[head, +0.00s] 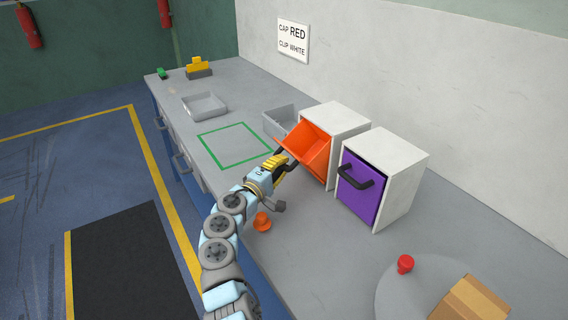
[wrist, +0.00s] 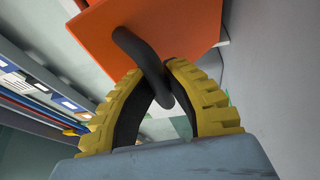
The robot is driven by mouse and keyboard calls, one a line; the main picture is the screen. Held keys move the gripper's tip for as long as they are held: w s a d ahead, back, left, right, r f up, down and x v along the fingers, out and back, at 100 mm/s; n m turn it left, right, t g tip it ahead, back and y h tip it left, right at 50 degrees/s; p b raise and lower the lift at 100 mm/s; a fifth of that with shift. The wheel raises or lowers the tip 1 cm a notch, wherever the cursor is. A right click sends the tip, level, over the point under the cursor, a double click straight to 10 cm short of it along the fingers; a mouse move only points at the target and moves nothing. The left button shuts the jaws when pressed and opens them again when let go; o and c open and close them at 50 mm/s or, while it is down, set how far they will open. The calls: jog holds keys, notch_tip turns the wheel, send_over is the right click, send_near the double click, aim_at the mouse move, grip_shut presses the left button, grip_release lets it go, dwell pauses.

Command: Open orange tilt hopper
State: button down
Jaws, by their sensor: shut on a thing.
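My gripper (head: 277,164) is at the hopper's front. Its yellow-padded fingers (wrist: 155,85) are shut on the black curved handle (wrist: 140,55). In the head view the handle is mostly hidden behind the gripper. I cannot tell from these views whether anything lies in the hopper.
A purple hopper (head: 360,192) in a white housing stands shut to the right. An orange knob-like part (head: 262,221) is on the bench near my arm. A red part (head: 405,264) and a cardboard box (head: 470,300) are at the front right. Grey trays (head: 204,105) stand farther back.

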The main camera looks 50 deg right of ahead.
jog(key=shift+w+a, duration=0.1)
jog(key=c, duration=1)
grip_release()
jog(key=shift+a, duration=0.1)
jog(key=shift+c, duration=0.2)
jog(key=s+a, duration=0.1)
jog(key=a, duration=1)
jog(key=shift+s+a+f, duration=0.3)
jog(key=shift+s+a, duration=0.05)
